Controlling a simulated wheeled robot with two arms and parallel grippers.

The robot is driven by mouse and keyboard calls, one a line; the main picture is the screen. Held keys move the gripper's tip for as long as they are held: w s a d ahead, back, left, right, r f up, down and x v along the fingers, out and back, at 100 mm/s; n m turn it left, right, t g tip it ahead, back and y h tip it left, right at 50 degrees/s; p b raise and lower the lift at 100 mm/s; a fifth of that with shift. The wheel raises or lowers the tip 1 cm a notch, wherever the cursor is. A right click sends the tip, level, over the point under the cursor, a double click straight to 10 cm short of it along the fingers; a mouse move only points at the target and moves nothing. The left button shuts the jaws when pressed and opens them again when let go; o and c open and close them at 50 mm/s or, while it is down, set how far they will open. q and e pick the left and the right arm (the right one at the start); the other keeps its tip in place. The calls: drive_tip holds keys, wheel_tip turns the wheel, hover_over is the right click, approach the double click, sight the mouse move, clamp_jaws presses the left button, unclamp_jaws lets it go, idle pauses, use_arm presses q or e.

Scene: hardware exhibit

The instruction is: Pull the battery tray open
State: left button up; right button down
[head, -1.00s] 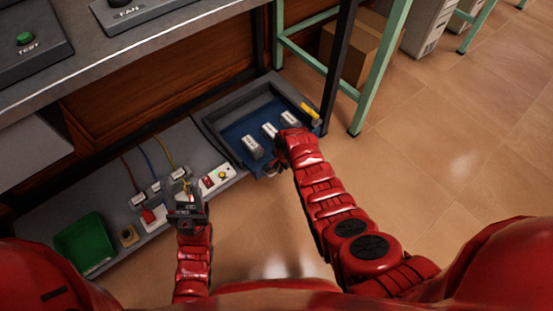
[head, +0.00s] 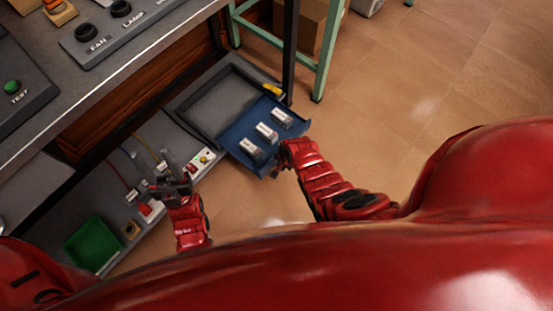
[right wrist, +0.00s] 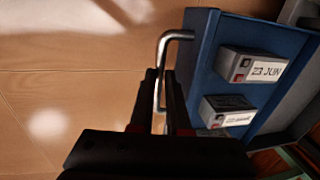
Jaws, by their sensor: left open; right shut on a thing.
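The blue battery tray (head: 258,115) extends out of its dark grey housing (head: 208,98) on the low shelf. Three labelled batteries (head: 267,131) stand in a row in it. My left gripper (head: 170,180) is open and empty above the shelf, left of the tray.
A green bin (head: 92,243) and a white panel with buttons (head: 203,158) are on the low shelf. Coloured wires run near my left gripper. The workbench (head: 150,60) overhangs behind. A green-legged stand (head: 325,55) is beyond the tray. Tiled floor on the right is clear.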

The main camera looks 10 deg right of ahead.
drive_tip(key=shift+s, duration=0.1)
drive_tip(key=c, duration=0.9)
unclamp_jaws()
drive_tip(key=shift+d+r, duration=0.1)
drive_tip(key=r+p, duration=0.1)
drive_tip(key=r, duration=0.4)
drive_tip(key=s+d+r+p, duration=0.1)
drive_tip(key=r+p, duration=0.1)
drive_tip(key=r, duration=0.4)
drive_tip(key=s+r+p, duration=0.1)
drive_tip(key=r, duration=0.5)
drive_tip(key=shift+s+d, duration=0.25)
drive_tip(key=shift+d, duration=0.15)
